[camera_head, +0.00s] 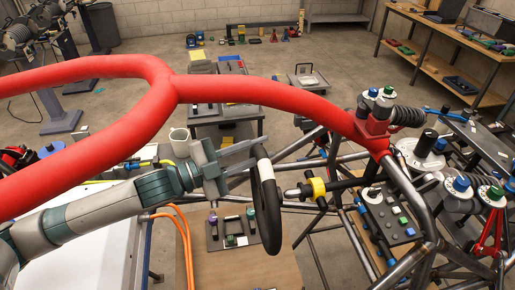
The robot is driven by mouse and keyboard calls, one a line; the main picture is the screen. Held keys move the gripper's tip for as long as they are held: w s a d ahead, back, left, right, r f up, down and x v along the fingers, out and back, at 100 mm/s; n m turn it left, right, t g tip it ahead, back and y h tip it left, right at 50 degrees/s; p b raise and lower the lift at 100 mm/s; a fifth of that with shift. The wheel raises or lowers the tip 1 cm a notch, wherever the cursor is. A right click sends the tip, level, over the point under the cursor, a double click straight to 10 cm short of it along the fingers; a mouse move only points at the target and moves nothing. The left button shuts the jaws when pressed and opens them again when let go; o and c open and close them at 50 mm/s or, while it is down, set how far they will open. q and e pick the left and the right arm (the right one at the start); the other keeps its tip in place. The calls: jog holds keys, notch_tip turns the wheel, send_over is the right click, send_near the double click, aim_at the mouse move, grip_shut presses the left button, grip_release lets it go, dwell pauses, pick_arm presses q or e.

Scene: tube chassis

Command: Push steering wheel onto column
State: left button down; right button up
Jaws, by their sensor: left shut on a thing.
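The black steering wheel (267,205) is seen nearly edge-on, upright, in the middle of the head view. My left gripper (254,157) comes in from the left and is shut on the upper part of the wheel's rim. The steering column (293,193) is a shaft with a yellow collar (318,188), just right of the wheel. Its silver tip points at the wheel's middle; I cannot tell whether they touch. My right gripper is not in view.
A thick red tube (240,92) of the chassis crosses the upper view, above my left arm. Grey chassis tubes (421,205) fill the right side. A panel with small parts (232,232) lies below the wheel. Benches (440,45) stand at the back right.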

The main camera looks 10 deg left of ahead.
pick_arm(q)
jog(key=shift+r, duration=0.1)
dwell(0.7)
jog(key=shift+w+d+p, duration=0.15)
jog(key=shift+d+p, duration=0.15)
jog(key=shift+p, duration=0.1)
dwell(0.6)
jog(key=shift+w+d, duration=0.1)
jog(key=shift+d, duration=0.15)
dwell(0.7)
jog(key=shift+w+d+p, duration=0.25)
jog(key=shift+d+p, duration=0.15)
jog(key=shift+d, duration=0.15)
dwell(0.5)
jog(key=shift+w+d, duration=0.15)
jog(key=shift+d, duration=0.15)
dwell(0.7)
jog(key=shift+w+d, duration=0.1)
jog(key=shift+d, duration=0.15)
jog(key=shift+d+p, duration=0.1)
jog(key=shift+p, duration=0.2)
dwell(0.6)
jog(key=shift+w+d, duration=0.2)
jog(key=shift+d, duration=0.15)
